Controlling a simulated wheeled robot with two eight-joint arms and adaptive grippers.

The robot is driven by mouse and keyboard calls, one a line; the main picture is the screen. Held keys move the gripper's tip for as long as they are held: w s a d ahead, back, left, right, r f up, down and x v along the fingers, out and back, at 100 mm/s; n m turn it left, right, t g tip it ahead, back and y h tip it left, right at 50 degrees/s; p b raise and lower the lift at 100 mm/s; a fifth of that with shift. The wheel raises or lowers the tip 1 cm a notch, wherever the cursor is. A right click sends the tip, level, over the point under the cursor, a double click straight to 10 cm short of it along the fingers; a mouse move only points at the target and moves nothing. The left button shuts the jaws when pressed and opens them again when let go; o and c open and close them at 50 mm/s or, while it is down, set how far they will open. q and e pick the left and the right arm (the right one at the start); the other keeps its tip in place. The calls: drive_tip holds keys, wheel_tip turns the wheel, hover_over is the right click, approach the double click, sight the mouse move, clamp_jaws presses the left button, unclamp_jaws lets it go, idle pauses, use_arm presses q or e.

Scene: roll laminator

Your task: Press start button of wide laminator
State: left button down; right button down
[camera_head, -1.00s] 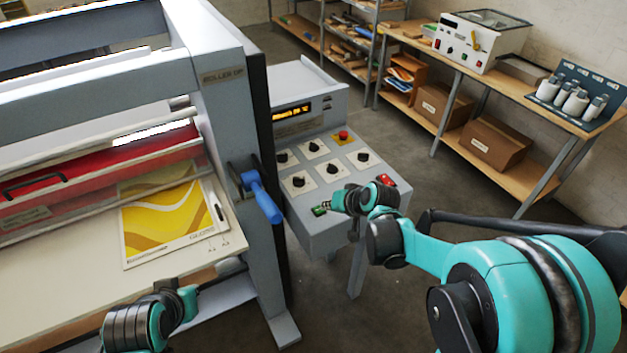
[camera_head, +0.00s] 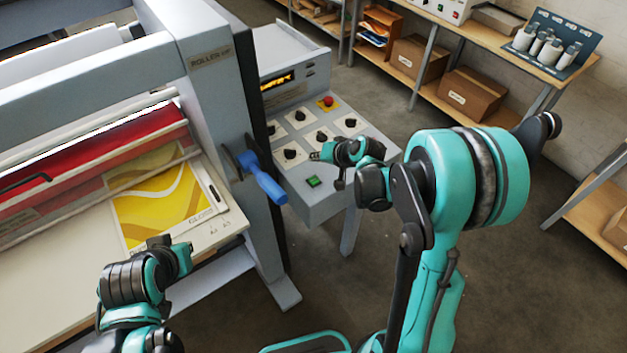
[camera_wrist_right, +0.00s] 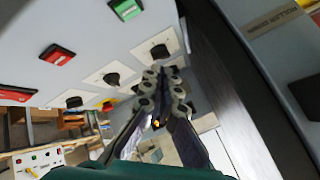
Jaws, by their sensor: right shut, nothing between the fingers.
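The wide laminator (camera_head: 215,85) stands at the left in the head view, with its control panel (camera_head: 335,190) beside it. A square green button (camera_head: 313,181) sits near the panel's front left corner. It also shows at the top of the wrist view (camera_wrist_right: 126,8). My right gripper (camera_head: 318,154) is shut and empty over the panel, beyond the green button and apart from it in the picture. In the wrist view its fingers (camera_wrist_right: 163,80) point past a black knob. My left gripper (camera_head: 183,253) is low at the left, by the feed table; its jaws are unclear.
Several black knobs (camera_head: 291,152) and a red mushroom button (camera_head: 327,101) are on the panel. A red button (camera_wrist_right: 57,54) shows in the wrist view. A blue lever (camera_head: 262,180) juts out left of the panel. A yellow print (camera_head: 165,200) lies on the feed table.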

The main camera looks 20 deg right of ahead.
sight(316, 181)
wheel_tip(316, 181, down, 7)
drive_tip(key=b, duration=0.5)
drive_tip(key=shift+f, duration=0.1)
drive_tip(key=shift+f+b, duration=0.35)
drive_tip(key=shift+b, duration=0.15)
idle(0.7)
drive_tip(key=shift+f+b, duration=0.4)
drive_tip(key=shift+b, duration=0.1)
drive_tip(key=shift+f+b, duration=0.45)
drive_tip(key=shift+b, duration=0.05)
idle(0.5)
drive_tip(key=shift+r, duration=0.1)
drive_tip(key=shift+r+p, duration=0.55)
drive_tip(key=shift+r, duration=0.2)
